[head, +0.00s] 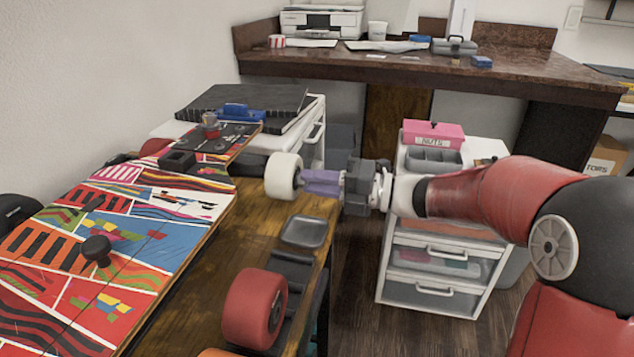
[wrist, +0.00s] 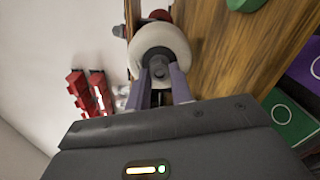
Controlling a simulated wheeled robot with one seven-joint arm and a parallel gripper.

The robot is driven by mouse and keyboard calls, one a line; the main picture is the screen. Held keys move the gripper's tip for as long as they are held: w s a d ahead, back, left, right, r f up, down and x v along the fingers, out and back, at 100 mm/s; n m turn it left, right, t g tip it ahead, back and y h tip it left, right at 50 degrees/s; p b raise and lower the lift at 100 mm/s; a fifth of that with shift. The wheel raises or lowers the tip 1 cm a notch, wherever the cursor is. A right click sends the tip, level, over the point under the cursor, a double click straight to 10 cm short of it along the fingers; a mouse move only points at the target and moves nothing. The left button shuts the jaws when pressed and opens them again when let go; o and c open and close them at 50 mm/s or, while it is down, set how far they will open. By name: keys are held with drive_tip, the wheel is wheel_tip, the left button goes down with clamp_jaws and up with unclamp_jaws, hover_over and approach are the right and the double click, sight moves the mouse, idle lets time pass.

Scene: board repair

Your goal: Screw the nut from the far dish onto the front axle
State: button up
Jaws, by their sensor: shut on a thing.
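My gripper (head: 305,182) reaches in from the right, level, at the outer face of a white wheel (head: 283,176). In the wrist view its purple-grey fingers (wrist: 160,82) are shut on a small dark nut (wrist: 159,68), in line with the middle of the white wheel (wrist: 160,45). The axle end is hidden behind the nut and fingers, so I cannot tell whether the thread is engaged. A red wheel (head: 255,308) stands nearer on the same side of the patterned board (head: 120,235). A grey dish (head: 304,231) on the wooden table looks empty.
A white drawer cart (head: 440,265) with a pink box (head: 433,134) and grey tray stands beyond my arm. The wooden table (head: 200,285) has an open edge on the right. A brown desk (head: 420,68) with a printer (head: 322,22) is at the back.

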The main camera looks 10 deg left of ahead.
drive_tip(key=m, duration=0.5)
drive_tip(key=shift+m, duration=0.4)
drive_tip(key=o, duration=1)
drive_tip(key=shift+c, duration=1)
drive_tip(key=n, duration=0.1)
drive_tip(key=n+b, duration=0.1)
drive_tip(key=n, duration=0.1)
drive_tip(key=shift+f+n, duration=0.2)
drive_tip(key=shift+n, duration=0.1)
drive_tip(key=shift+r+n+b, duration=0.1)
drive_tip(key=shift+n+b, duration=0.25)
drive_tip(key=shift+n, duration=0.85)
